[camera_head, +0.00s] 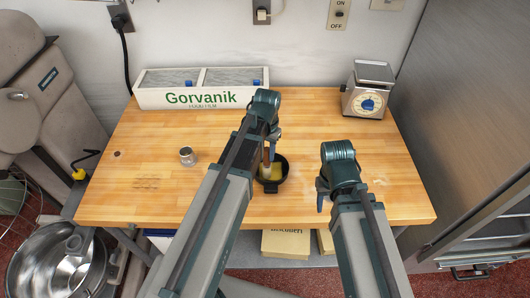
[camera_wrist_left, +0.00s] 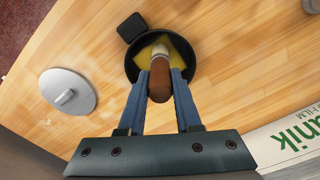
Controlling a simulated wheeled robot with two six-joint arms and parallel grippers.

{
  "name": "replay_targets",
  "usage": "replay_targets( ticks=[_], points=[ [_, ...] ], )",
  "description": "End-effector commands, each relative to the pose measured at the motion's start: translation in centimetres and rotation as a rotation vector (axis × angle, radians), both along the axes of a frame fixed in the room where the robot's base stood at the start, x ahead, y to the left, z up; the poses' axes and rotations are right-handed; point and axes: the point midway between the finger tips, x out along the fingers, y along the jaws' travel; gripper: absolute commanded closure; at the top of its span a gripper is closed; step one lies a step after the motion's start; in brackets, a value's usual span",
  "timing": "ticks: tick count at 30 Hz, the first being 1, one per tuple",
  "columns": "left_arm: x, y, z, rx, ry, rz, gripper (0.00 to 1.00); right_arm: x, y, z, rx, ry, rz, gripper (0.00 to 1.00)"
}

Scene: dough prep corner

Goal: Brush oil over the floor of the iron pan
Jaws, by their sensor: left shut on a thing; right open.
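The small black iron pan (camera_head: 283,176) sits on the wooden table, partly hidden by my left arm, and shows in the left wrist view (camera_wrist_left: 190,72) with a short black tab at its rim. Yellow shows inside it; I cannot tell how much is oil and how much is bristle. My left gripper (camera_wrist_left: 160,76) is shut on a brush with a brown handle (camera_wrist_left: 159,88) and a pale collar. The brush head points down into the pan; whether it touches the floor is hidden. My right gripper (camera_head: 321,200) is open and empty, right of the pan.
A small metal cup (camera_head: 187,158) stands left of the pan. A white lettered box (camera_head: 150,98) and a kitchen scale (camera_head: 367,104) stand along the back. Faint marks lie at the table's left. The table's right front is mostly clear.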

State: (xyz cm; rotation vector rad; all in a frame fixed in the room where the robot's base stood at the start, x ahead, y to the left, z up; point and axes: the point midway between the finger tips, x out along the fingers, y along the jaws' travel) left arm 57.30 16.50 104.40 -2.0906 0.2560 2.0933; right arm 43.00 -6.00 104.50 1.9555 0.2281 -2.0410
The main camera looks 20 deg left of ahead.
Motion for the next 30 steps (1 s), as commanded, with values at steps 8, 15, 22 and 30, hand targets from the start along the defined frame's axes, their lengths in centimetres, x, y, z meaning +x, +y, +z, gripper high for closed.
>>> replay_targets(
  ticks=[8,15,22,30],
  points=[
    [0.0,0.0,0.8,0.0,0.0,0.0,1.0,0.0,0.0,0.8,0.0,0.0,0.0,0.5],
    [0.0,0.0,1.3,0.0,0.0,0.0,1.0,0.0,0.0,1.3,0.0,0.0,0.0,0.5],
    [0.0,0.0,1.2,0.0,0.0,0.0,1.0,0.0,0.0,1.2,0.0,0.0,0.0,0.5],
    [0.0,0.0,1.2,0.0,0.0,0.0,1.0,0.0,0.0,1.2,0.0,0.0,0.0,0.5]
  ],
)
